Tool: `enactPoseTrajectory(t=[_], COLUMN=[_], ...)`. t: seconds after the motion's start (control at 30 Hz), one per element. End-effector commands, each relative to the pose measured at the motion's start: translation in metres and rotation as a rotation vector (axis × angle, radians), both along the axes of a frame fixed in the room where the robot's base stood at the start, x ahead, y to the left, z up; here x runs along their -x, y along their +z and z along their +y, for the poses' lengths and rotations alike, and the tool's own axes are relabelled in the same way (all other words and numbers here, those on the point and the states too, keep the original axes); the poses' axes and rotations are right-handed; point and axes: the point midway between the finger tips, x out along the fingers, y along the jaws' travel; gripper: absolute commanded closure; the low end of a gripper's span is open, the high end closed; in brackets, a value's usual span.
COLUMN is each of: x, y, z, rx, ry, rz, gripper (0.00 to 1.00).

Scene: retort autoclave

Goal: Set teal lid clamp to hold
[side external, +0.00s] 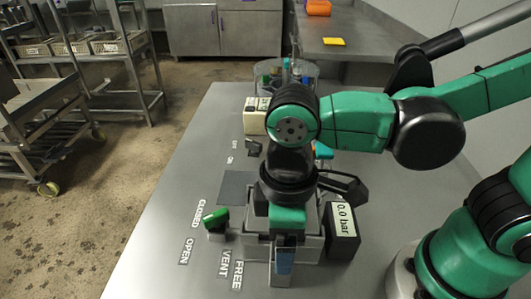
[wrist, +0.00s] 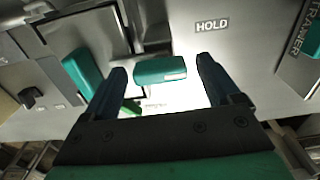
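In the wrist view a short teal bar handle (wrist: 160,69), which looks like the lid clamp, lies between the fingertips of my gripper (wrist: 162,70). The fingers are apart, with a visible gap on each side of the bar. A HOLD label (wrist: 212,25) is on the grey surface beyond the right finger. In the side external view my gripper (side external: 284,264) points down over a grey boxy unit, and my arm hides the clamp there.
Another teal handle (wrist: 80,72) is left of my left finger, and a dark knob (wrist: 30,97) is farther left. A teal part by a STRAINER label is at right. A green lever (side external: 215,219) and a 0.0 bar display (side external: 343,228) flank my gripper.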

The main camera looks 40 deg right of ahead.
Motion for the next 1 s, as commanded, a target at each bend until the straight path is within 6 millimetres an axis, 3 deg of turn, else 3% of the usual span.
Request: enactPoseTrajectory(t=[0.37, 0.8, 1.0], x=[0.0, -0.001, 0.0], y=[0.002, 0.047, 0.056], z=[0.0, 0.0, 0.0], rx=[-0.001, -0.001, -0.001], ry=[-0.002, -0.001, -0.001], rz=[-0.002, -0.001, -0.001], gripper=[0.08, 0.08, 0.08])
